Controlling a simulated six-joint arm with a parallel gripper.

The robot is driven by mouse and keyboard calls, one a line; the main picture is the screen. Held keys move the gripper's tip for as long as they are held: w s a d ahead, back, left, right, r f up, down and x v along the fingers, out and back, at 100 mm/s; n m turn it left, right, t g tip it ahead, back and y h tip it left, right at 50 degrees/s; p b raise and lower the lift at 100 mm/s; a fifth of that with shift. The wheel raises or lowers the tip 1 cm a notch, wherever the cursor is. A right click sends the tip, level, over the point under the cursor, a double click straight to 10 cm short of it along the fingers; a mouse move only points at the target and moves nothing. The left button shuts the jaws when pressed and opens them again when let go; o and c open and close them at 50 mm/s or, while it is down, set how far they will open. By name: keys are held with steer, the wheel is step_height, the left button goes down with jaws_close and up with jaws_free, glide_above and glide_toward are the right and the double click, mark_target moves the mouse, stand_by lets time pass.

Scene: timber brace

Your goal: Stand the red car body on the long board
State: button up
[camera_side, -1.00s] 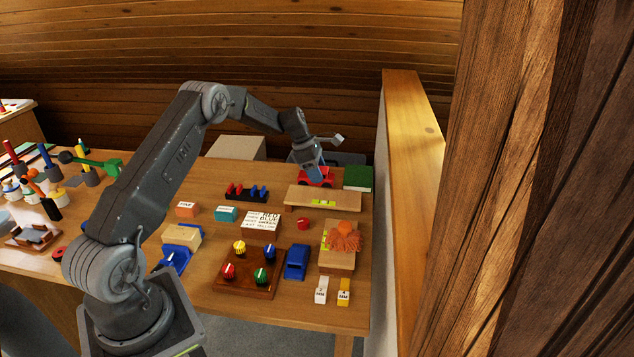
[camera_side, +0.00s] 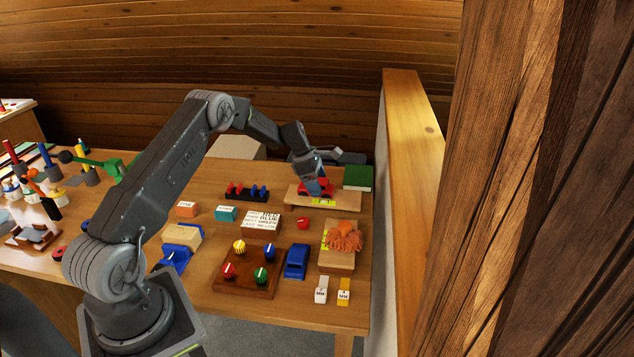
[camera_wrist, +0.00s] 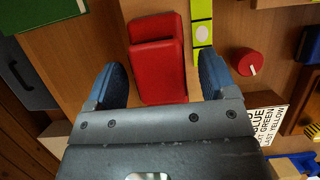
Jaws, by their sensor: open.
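The red car body (camera_side: 325,188) appears to rest on the long board (camera_side: 346,202), near the middle of its length in the side view. My gripper (camera_side: 313,190) is down at the car body and partly hides it there. In the wrist view, the red car body (camera_wrist: 158,70) lies between the two blue fingertips of my gripper (camera_wrist: 161,85). The fingers are open, with a gap on both sides of the body. The contact under the car body is hidden.
A yellow-green level strip (camera_wrist: 203,30) lies beside the car body. A red knob (camera_wrist: 246,62) and a white printed card (camera_side: 261,222) are nearby on the table. A green book (camera_side: 357,177) is at the back right. A blue car body (camera_side: 297,261) stands farther forward.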

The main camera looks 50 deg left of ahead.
steer(key=v, duration=1.1)
steer(key=s+d+r+m+y, duration=0.1)
steer(key=s+d+r+m, duration=0.45)
steer(key=d+r, duration=0.4)
steer(key=s+d+r+m+y, duration=0.1)
steer(key=s+d+r+m, duration=0.4)
steer(key=d+r+m, duration=0.4)
steer(key=s+d+m, duration=0.4)
steer(key=s, duration=0.3)
steer(key=s+d+f+m+t, duration=0.1)
steer(key=s+d+m, duration=0.3)
steer(key=s, duration=0.3)
steer(key=s+d+m+t+y, duration=0.1)
steer(key=s+d+m, duration=0.3)
steer(key=s, duration=0.3)
steer(key=shift+s+f, duration=0.35)
steer(key=shift+f, duration=0.05)
steer(key=shift+m, duration=0.25)
